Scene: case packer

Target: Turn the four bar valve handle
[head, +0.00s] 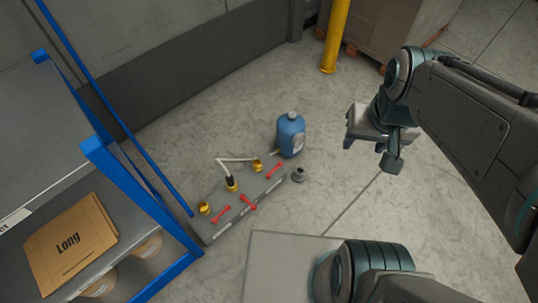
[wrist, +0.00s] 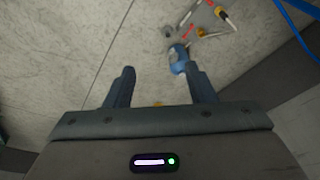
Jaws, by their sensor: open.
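A long grey plate (head: 215,230) lies on the floor, with several red two-ended handles along it: a near one (head: 221,214), a middle one (head: 248,203) and a far one (head: 274,171). Brass-yellow fittings (head: 204,208) stand behind them. A white bent bar (head: 237,160) rises from the middle fitting (head: 232,184) toward the far one. I cannot tell which handle is the four bar one. My gripper (head: 372,150) is open and empty, well to the right of the plate and apart from it. In the wrist view its fingers (wrist: 161,82) are spread, and a red handle (wrist: 188,32) shows beyond them.
A blue-framed shelf (head: 120,175) with a cardboard box (head: 70,240) is at left. A yellow post (head: 335,35) stands at the back. Floor between plate and gripper is mostly clear.

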